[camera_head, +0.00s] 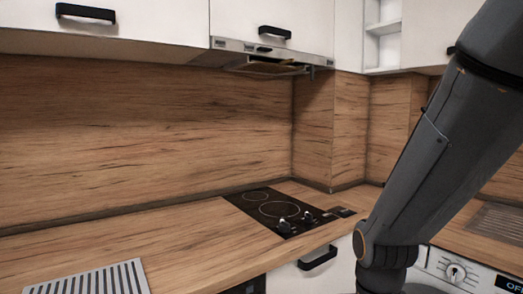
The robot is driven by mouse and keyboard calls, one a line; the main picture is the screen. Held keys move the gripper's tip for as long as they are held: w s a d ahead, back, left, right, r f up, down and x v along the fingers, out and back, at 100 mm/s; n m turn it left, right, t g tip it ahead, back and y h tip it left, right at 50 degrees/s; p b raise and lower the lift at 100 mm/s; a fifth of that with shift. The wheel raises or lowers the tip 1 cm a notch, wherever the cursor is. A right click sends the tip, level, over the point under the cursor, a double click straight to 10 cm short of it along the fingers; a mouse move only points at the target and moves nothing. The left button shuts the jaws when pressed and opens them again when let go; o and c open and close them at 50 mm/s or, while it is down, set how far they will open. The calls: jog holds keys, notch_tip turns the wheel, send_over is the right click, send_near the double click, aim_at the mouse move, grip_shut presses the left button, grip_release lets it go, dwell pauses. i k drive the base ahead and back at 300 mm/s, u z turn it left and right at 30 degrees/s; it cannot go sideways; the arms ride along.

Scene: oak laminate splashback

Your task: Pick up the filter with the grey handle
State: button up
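No filter with a grey handle can be made out for certain. A flat light-grey panel with dark slots (92,280) lies on the counter at the lower left, cut off by the bottom edge; I see no handle on its visible part. Under the range hood (262,52) there is a brownish panel (268,67), seen at a steep angle, and its details are too small to tell. My gripper is out of view; only the dark links of my arm show at the right.
A black cooktop (262,209) with two knobs is set in the wooden counter (150,240). White wall cabinets with black handles hang above. An appliance with a dial (455,272) stands at the lower right, below a dark slatted panel (497,222).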

aim_at(258, 66)
jog(key=z, duration=0.8)
jog(key=i, duration=1.1)
jog(key=u, duration=0.25)
